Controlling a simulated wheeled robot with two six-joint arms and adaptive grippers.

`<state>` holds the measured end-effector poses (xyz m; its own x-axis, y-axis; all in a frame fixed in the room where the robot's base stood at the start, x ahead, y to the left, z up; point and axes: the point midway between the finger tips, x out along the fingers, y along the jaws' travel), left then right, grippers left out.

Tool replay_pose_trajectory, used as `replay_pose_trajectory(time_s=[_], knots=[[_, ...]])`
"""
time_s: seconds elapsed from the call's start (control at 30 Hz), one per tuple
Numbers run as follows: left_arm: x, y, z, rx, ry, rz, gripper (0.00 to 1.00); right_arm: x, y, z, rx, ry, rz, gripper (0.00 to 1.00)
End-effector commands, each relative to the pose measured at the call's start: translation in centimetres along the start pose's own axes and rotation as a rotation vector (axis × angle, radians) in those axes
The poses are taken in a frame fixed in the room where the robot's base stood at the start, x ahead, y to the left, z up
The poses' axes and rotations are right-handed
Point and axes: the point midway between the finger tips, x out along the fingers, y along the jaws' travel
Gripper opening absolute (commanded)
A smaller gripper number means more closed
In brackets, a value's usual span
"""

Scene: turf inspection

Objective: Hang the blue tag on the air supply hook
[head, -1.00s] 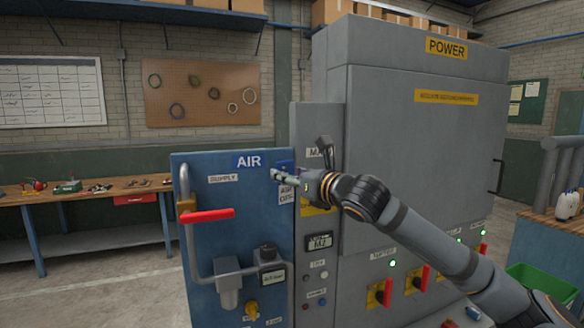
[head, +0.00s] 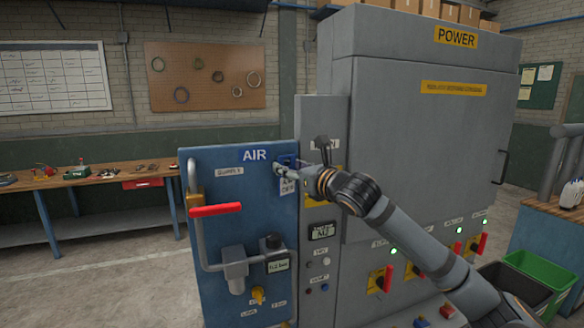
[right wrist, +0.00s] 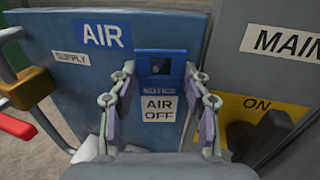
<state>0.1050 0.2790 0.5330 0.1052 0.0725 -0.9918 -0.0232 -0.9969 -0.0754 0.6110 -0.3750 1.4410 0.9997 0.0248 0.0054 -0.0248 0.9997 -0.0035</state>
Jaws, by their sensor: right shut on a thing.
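The blue tag (right wrist: 158,108) has a blue NOTICE band above a white AIR OFF face. It hangs upright between the fingers of my right gripper (right wrist: 163,84) in the right wrist view. In the head view the tag (head: 287,187) is partly covered by my right gripper (head: 284,176). The gripper is shut on the tag, in front of the blue air panel (right wrist: 90,62). A small blue plate (right wrist: 160,67) with a dark centre shows directly above the tag. I cannot make out the air supply hook or whether the tag touches it. My left gripper is out of view.
A red valve handle (head: 216,210) and grey pipe stick out at the panel's left. The grey power cabinet (head: 420,140) rises on the right, with red-handled switches below. A bench (head: 100,183) stands behind on the left. Open floor lies in front of it.

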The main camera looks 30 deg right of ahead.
Motion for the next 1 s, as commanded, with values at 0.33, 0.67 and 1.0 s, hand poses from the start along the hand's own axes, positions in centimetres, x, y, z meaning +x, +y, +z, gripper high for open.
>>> replay_pose_trajectory(time_s=[0.33, 0.67, 1.0], knots=[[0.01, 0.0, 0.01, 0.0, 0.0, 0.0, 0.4, 0.06, -0.11, -0.25, 0.004, 0.006, -0.002, 0.16], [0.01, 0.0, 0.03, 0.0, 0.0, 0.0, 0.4, 0.05, -0.11, -0.22, 0.003, 0.006, -0.002, 0.74], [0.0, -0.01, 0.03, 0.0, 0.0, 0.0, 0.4, 0.03, -0.08, -0.13, 0.002, 0.004, -0.002, 0.74]])
